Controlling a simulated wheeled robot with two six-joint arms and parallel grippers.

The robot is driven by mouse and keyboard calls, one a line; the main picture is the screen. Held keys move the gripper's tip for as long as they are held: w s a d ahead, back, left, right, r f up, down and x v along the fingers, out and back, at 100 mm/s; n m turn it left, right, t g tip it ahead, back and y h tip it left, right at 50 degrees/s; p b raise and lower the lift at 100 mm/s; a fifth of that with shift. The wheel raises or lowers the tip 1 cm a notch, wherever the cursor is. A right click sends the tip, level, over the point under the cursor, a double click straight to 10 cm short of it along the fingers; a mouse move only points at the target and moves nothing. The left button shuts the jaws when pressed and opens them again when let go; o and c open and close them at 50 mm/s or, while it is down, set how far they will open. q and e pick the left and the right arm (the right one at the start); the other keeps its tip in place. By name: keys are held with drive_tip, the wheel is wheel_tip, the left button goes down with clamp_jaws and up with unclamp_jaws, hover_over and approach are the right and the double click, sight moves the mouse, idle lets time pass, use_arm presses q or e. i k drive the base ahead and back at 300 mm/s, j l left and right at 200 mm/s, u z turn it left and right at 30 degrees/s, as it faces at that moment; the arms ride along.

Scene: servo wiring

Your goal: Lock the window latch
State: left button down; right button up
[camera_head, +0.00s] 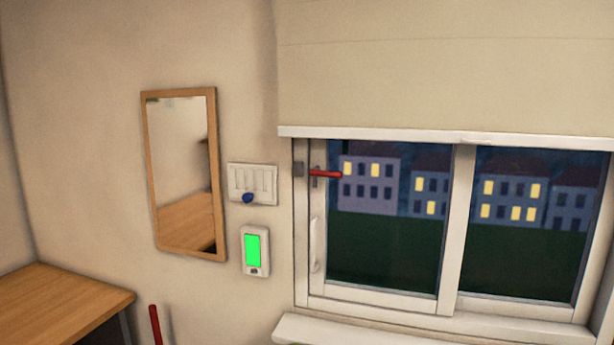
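The window (452,230) is on the right side of the head view, with a white frame and two panes. The window latch (325,174) has a red handle that lies about level and points right from the left part of the frame. A small grey catch (299,169) sits just left of it on the frame. A white vertical pull handle (316,245) is below the latch. Neither of my grippers shows in this view.
A pale blind (445,65) covers the window's top, above a white sill (350,332). On the wall are a mirror (149,180), a switch panel (252,183) with a blue knob, and a green-screened device (254,250). A wooden desk (60,305) and a red rod (155,325) are lower left.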

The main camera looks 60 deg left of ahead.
sight(316, 171)
drive_tip(key=u, duration=1.85)
